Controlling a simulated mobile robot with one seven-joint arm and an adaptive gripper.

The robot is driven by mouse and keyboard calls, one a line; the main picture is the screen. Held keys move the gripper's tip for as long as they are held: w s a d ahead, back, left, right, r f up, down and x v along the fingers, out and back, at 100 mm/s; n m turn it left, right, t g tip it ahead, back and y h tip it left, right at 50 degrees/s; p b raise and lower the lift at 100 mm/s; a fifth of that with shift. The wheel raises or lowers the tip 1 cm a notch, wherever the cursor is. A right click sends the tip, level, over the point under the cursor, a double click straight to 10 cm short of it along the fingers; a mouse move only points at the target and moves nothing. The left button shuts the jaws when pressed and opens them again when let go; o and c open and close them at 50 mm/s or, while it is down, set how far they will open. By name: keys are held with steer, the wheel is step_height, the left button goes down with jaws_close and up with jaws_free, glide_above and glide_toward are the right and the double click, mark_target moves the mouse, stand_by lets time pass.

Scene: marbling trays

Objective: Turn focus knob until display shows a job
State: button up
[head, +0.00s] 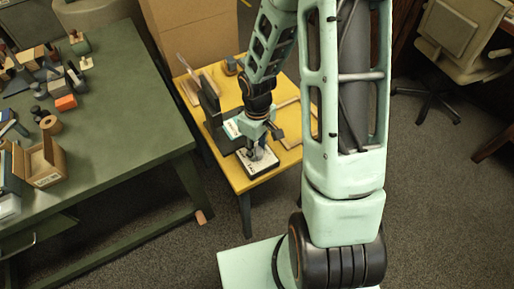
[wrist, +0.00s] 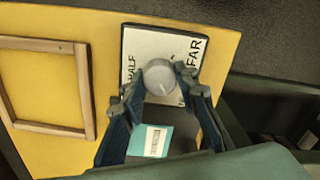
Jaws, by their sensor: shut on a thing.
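The focus knob (wrist: 160,77) is a round grey knob with a pale pointer line. It stands on a white dial plate (wrist: 146,43) with a black edge, printed with "HALF" and "FAR"; other lettering is partly covered. The plate also shows in the head view (head: 262,168) on the yellow table. My gripper (wrist: 158,88) has its two fingers closed on the knob's sides; in the head view it points down over the plate (head: 257,150). A teal piece with a white label (wrist: 153,140) shows between the fingers; its print is too small to read. I cannot make out a display reading.
A dark upright stand (head: 211,104) is close to my gripper on the yellow table (head: 232,178). A wooden frame (wrist: 45,85) lies flat beside the plate. A green workbench (head: 120,125) with blocks and boxes is at left, and an office chair (head: 448,40) at the back right.

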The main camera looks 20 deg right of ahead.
steer(key=o, duration=1.1)
steer(key=shift+o, duration=0.2)
steer(key=shift+r, duration=0.1)
step_height(320, 180, up, 12)
steer(key=shift+w, duration=0.1)
